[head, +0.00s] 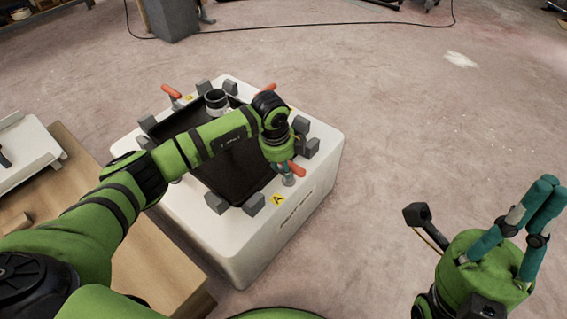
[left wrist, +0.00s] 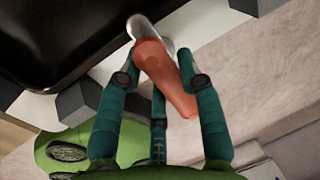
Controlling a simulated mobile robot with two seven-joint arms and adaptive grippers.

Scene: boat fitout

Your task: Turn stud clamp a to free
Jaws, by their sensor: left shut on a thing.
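Stud clamp a (head: 289,181) stands at the near right edge of the white block, beside a yellow "A" label (head: 278,199). It has a metal post and an orange handle. In the left wrist view the orange handle (left wrist: 165,80) lies slanted between the fingers. My left gripper (head: 283,166) is shut on this handle, and its arm hides part of the clamp in the head view. My right gripper (head: 552,190) is at the far right, over bare floor and holding nothing visible. Its fingertips look close together, but its opening is unclear from this angle.
The white block (head: 258,250) carries a dark panel (head: 222,170) bordered by several grey blocks (head: 254,204). Another orange-handled clamp (head: 172,91) stands at its far left. A wooden bench (head: 150,268) is close on the left. The floor to the right is clear.

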